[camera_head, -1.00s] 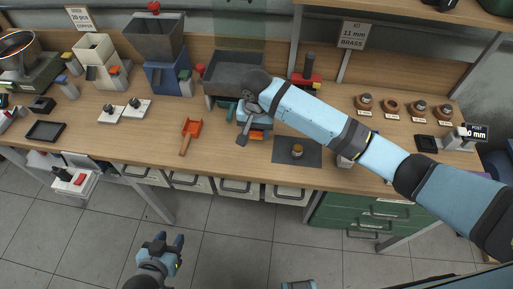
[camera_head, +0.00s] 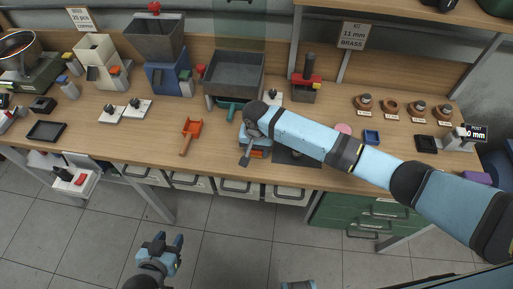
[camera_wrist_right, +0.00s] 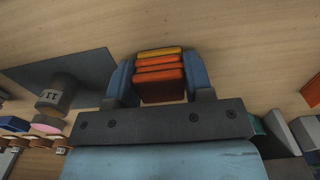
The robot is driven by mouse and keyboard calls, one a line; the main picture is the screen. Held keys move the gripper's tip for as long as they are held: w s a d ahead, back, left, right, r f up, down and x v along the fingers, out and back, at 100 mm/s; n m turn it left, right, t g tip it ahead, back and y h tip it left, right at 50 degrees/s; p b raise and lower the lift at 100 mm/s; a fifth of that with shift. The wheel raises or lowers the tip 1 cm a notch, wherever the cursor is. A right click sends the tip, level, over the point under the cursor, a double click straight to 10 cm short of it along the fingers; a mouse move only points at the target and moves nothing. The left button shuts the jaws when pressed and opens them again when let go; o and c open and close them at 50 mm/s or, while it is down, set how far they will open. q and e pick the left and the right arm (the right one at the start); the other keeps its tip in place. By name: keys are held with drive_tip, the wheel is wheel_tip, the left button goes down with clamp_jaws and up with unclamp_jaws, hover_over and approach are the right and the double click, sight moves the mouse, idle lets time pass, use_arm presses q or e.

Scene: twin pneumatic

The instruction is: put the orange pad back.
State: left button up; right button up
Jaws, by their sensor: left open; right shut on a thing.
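The orange pad (camera_wrist_right: 161,78), a ribbed orange block with a yellow-orange far edge, sits between the fingers of my right gripper (camera_wrist_right: 160,80) in the right wrist view. In the head view the right gripper (camera_head: 252,150) is near the bench's front edge, just left of the dark mat (camera_head: 312,160), and a bit of the orange pad (camera_head: 259,154) shows under it. I cannot tell whether the pad touches the bench. My left gripper (camera_head: 169,242) is open and empty over the floor, in front of the bench.
An orange scoop (camera_head: 191,131) lies to the left. A grey bin (camera_head: 234,72) stands behind the right gripper. A pink disc (camera_head: 343,129) and a blue tray (camera_head: 372,137) lie beyond my right arm. A metal cylinder (camera_wrist_right: 57,95) stands on the mat.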

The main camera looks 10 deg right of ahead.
drive_tip(key=o, duration=0.9)
drive_tip(key=shift+f, duration=0.15)
drive_tip(key=shift+c, duration=0.2)
wheel_tip(320, 180, up, 12)
drive_tip(key=shift+r, duration=0.2)
drive_tip(key=s+a+f+n+t+y, duration=0.35)
drive_tip(key=s+f+y, duration=0.25)
drive_tip(key=s, duration=0.2)
drive_tip(key=s+d+f+n+t+h, duration=0.1)
drive_tip(key=s+d+f+t, duration=0.2)
drive_tip(key=s+d, duration=0.4)
drive_tip(key=s+d+f+n+t+h, duration=0.1)
drive_tip(key=s+d+f+t, duration=0.3)
drive_tip(key=s+d, duration=0.4)
drive_tip(key=shift+s+d+f+n+h, duration=0.15)
drive_tip(key=shift+s+f+n+h, duration=0.15)
drive_tip(key=shift+s+f+n, duration=0.45)
drive_tip(key=shift+w+f+t, duration=0.15)
drive_tip(key=shift+w+t, duration=0.05)
drive_tip(key=shift+t, duration=0.05)
